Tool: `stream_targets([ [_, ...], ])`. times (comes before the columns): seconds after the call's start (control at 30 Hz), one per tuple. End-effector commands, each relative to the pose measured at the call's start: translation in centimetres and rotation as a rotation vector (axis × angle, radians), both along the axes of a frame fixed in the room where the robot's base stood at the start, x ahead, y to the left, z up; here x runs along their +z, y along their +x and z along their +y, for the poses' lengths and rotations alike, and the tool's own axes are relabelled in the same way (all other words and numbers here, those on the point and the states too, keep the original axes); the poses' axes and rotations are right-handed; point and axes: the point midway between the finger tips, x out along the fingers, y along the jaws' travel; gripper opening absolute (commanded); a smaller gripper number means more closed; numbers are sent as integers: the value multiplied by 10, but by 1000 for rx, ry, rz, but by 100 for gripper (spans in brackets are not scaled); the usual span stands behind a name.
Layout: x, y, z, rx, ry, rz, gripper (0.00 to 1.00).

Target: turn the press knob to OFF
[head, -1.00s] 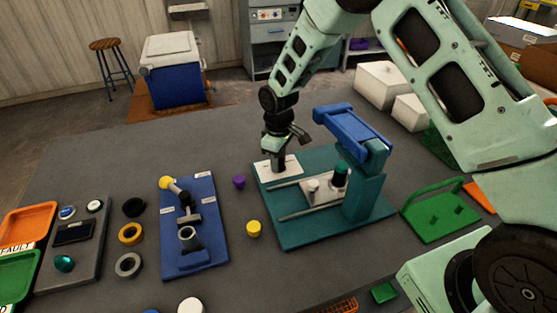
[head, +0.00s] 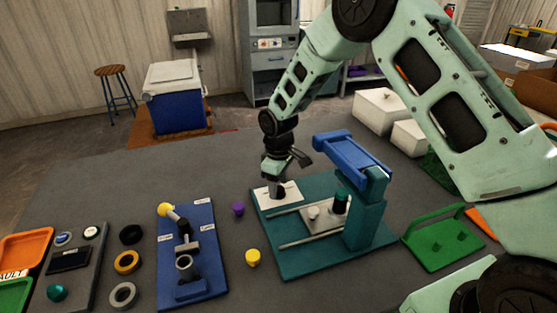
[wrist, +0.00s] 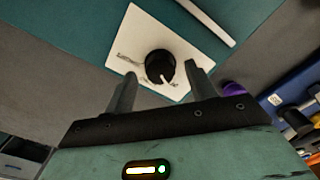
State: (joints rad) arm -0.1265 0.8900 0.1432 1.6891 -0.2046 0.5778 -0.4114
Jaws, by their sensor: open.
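The press knob (wrist: 160,66) is a round black knob with a white pointer line, on a white plate (wrist: 190,46) at the corner of the teal press base. In the wrist view its pointer aims toward the bottom of the picture. The small labels on the plate are too blurred to read. My gripper (wrist: 161,74) is open, with its two fingers on either side of the knob; I cannot tell whether they touch it. In the head view my gripper (head: 275,188) points down over the plate (head: 291,194) and hides the knob.
The teal press (head: 365,215) with its blue top arm (head: 350,155) stands right of my gripper. A purple cap (head: 238,209) and a yellow cap (head: 253,257) lie left of the base. A blue lever board (head: 205,250) is further left.

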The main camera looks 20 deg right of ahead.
Motion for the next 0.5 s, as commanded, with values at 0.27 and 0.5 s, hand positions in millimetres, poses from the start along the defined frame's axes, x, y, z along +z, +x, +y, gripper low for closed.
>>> stream_targets([
  [0.27,59,2,0,0,1,-8,56],
  [0.5,115,1,-1,0,0,-6,56],
])
